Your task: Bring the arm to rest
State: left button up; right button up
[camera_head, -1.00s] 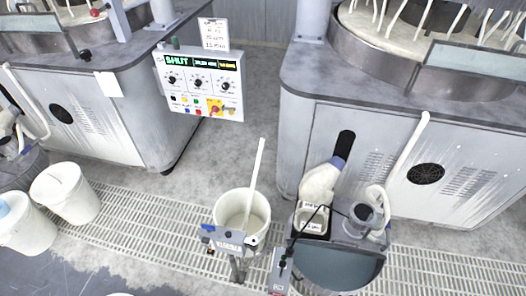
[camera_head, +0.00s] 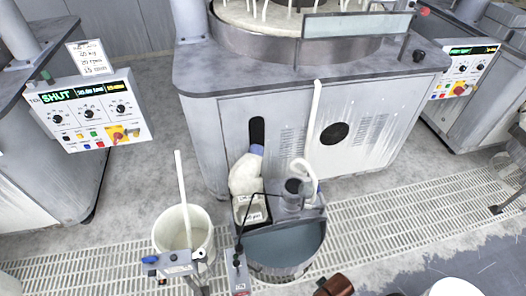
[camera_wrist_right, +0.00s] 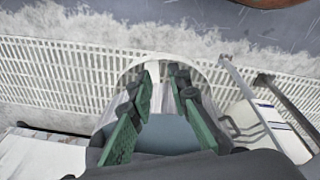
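My right gripper (camera_wrist_right: 160,85) shows in the right wrist view. Its two green-padded fingers stand apart with a clear gap, and nothing is held between them. Behind and below the fingers is a round pale rim with a blue-grey area inside; I cannot tell which container it is. Neither of my grippers can be made out in the head view, and my left gripper shows in no view.
A white bucket (camera_head: 160,235) with a pale stick and a tub of grey liquid (camera_head: 290,250) stand on the floor grating (camera_head: 400,205). Polishing machine (camera_head: 215,120) is behind them. Control panels stand left (camera_head: 90,112) and right (camera_head: 464,70). A brown cylinder (camera_head: 335,286) shows at the bottom edge.

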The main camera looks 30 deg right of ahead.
jog(key=s+a+f, duration=0.1)
jog(key=s+f, duration=0.2)
jog(key=f, duration=0.6)
jog(key=s+f, duration=0.2)
jog(key=f, duration=0.7)
jog(key=s+a+f+g, duration=0.1)
jog(key=s+f+g, duration=0.1)
jog(key=s+f, duration=1.2)
pick_arm(q)
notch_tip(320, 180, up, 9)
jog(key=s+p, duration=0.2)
jog(key=p, duration=1)
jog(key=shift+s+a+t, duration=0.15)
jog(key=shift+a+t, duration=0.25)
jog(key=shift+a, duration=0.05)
pick_arm(e)
jog(key=s+d+r+n+t, duration=0.1)
jog(key=s+r, duration=0.2)
jog(key=r, duration=0.5)
jog(key=shift+s+r+y, duration=0.15)
jog(key=shift+r+y, duration=0.1)
jog(key=shift+y, duration=0.05)
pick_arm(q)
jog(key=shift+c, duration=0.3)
